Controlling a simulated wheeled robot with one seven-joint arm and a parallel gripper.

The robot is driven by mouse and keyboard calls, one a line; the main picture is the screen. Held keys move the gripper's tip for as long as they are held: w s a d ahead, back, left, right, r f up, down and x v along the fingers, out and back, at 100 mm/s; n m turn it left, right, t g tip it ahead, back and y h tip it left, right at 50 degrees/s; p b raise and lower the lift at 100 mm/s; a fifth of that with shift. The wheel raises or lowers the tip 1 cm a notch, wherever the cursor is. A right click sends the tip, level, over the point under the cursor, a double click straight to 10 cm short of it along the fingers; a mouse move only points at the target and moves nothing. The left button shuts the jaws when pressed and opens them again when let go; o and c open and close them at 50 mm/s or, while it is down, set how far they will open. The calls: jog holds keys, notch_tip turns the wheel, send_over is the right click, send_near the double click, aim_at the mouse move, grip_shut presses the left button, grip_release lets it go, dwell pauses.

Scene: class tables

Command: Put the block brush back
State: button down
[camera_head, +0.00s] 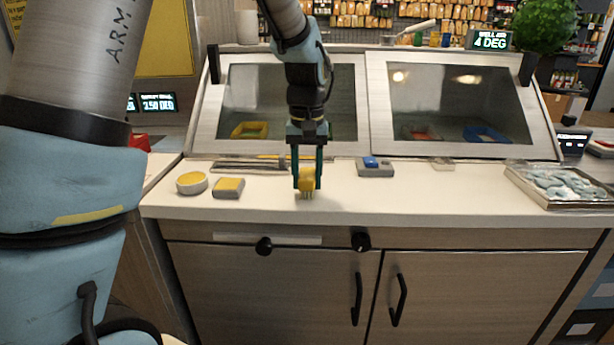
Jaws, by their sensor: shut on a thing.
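My gripper (308,183) points down over the white counter, left of the picture's middle. Its two dark green fingers are shut on a small yellow block brush (306,181). The brush is upright with its bristles downward, close to the counter top near the front edge. I cannot tell whether the bristles touch the counter.
On the counter (430,200) stand a round yellow-topped dish (191,183), a yellow-topped grey block (229,188), a grey block with a blue top (373,166) and a tray of grey-blue pieces (560,187). Two tilted glass-fronted panels rise behind.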

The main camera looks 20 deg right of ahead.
aim_at(307, 174)
jog(key=shift+c, duration=2.1)
grip_release()
notch_tip(307, 174, up, 12)
jog(key=w+a+f, duration=0.1)
jog(key=a+f, duration=0.1)
jog(key=a, duration=0.3)
jog(key=a+f+n, duration=0.1)
jog(key=a+f, duration=0.2)
jog(key=a, duration=0.2)
jog(key=w+a+f+n, duration=0.1)
jog(key=a+f, duration=0.1)
jog(key=a, duration=0.3)
jog(key=shift+w+f+t+b, duration=0.3)
jog(key=shift+w+b, duration=0.05)
jog(key=shift+b, duration=0.05)
jog(key=s+a+f+n, duration=0.1)
jog(key=s+a+f, duration=0.2)
jog(key=a, duration=0.4)
jog(key=s+a+f+t, duration=0.1)
jog(key=s+a+f, duration=0.2)
jog(key=a+f, duration=0.2)
jog(key=a, duration=0.3)
jog(key=shift+s+n, duration=0.25)
jog(key=shift+n, duration=0.15)
